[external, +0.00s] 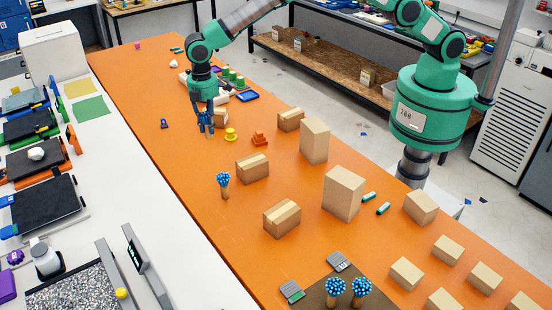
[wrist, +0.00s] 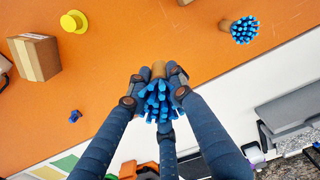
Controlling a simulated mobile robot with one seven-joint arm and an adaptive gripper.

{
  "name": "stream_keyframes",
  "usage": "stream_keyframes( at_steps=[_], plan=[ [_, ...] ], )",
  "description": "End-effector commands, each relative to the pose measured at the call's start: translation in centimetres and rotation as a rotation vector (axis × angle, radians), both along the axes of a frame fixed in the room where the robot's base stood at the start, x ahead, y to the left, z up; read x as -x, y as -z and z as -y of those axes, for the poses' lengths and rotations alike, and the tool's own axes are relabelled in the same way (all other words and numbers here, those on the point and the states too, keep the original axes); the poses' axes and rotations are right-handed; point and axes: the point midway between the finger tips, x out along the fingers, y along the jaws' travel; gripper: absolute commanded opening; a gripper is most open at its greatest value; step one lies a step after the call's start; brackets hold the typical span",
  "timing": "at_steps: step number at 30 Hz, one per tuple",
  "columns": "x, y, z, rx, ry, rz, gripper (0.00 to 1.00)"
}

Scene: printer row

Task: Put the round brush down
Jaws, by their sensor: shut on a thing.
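My gripper (external: 206,124) is over the far part of the orange table, near its left edge. In the wrist view its dark blue fingers (wrist: 158,88) are closed around a round brush (wrist: 158,104) with blue bristles and a tan wooden handle. The bristles face the camera and the handle points away. In the external view the fingers mostly hide this brush; I cannot tell whether it touches the table. A similar brush (external: 223,184) stands bristles up nearer the camera and shows in the wrist view (wrist: 242,30). Two more brushes (external: 335,287) (external: 361,287) stand on a brown mat.
A yellow knob-like piece (external: 230,134), an orange one (external: 260,138) and a cardboard box (external: 253,167) are near my gripper. A small blue piece (external: 164,123) lies to its left. Several boxes crowd the right side. The orange table (external: 180,160) is bare left of the standing brush.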

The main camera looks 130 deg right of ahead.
Motion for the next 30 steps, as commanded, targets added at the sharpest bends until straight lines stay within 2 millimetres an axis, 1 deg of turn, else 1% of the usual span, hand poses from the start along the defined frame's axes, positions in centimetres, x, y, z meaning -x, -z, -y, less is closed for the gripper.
stream_keyframes(
  at_steps=[7,11,12,17,18,20,24,26,27,29,30],
  plan=[
    [-0.7,-0.3,-5.0,0.0,-0.087,0.0,0.01],
    [-1.0,-0.3,-9.0,0.0,-0.158,0.0,0.01],
    [-1.0,-0.3,-10.6,0.0,-0.185,-0.001,0.01],
    [-0.9,-0.3,-17.1,0.0,-0.303,-0.001,0.01],
    [-0.9,-0.4,-18.8,0.001,-0.334,-0.001,0.01],
    [-0.6,-0.3,-21.3,0.001,-0.378,-0.001,0.01],
    [0.2,-0.4,-27.0,0.001,-0.485,-0.002,0.01],
    [0.7,-0.4,-29.4,0.001,-0.531,-0.001,0.01],
    [1.0,-0.4,-31.0,0.001,-0.562,-0.001,0.01],
    [1.7,-0.3,-33.5,0.0,-0.608,-0.002,0.01],
    [2.1,-0.4,-35.0,0.001,-0.639,-0.002,0.01]
  ],
)
